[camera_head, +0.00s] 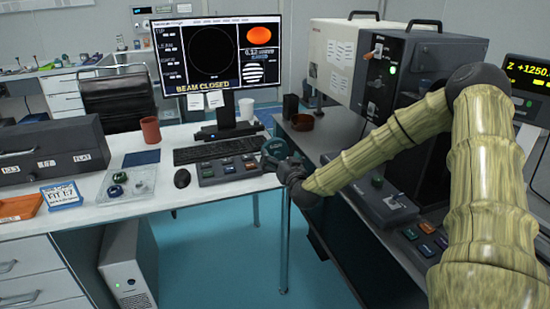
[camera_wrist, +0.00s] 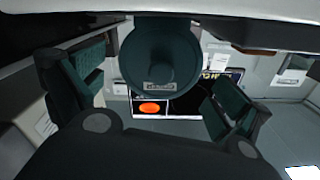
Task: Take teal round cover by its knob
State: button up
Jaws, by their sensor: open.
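A dark teal round disc-faced thing (camera_wrist: 160,55), seemingly the teal round cover, shows in the upper middle of the wrist view with a small pale label near its lower edge. I cannot make out its knob. My gripper (camera_wrist: 158,84) is open, with one dark green-padded finger to the left of the disc and one to the right. No finger visibly closes on it. In the head view my gripper (camera_head: 277,156) is small, at the end of the arm near the table's right end. A dark teal rounded shape there cannot be clearly told apart from the fingers.
The monitor (camera_head: 218,60) reads BEAM CLOSED. A button panel (camera_head: 230,169) and keyboard (camera_head: 217,149) lie left of my gripper. A large dark instrument (camera_head: 410,65) stands at right. The white tabletop has free room at front.

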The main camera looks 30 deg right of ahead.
jog(key=shift+x, duration=0.8)
grip_shut()
